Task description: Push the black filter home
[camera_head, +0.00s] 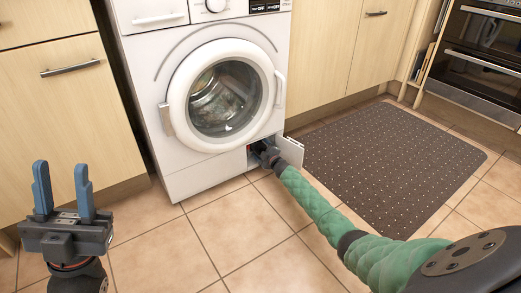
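The white washing machine (166,99) stands at the back centre with its round door shut. The small white filter flap (291,151) at its lower right is swung open to the right. My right gripper (262,150) is at the opening behind that flap, with its fingers largely inside. The black filter cannot be made out there; the gripper and shadow hide it. I cannot tell whether the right gripper is open or shut. My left gripper (64,190) is open and empty, fingers pointing up, at the lower left, well apart from the machine.
A dark dotted mat (395,165) lies on the tiled floor to the right. Wooden cabinets (58,95) flank the machine, and an oven (482,60) stands at the upper right. The floor tiles (170,255) in front are clear.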

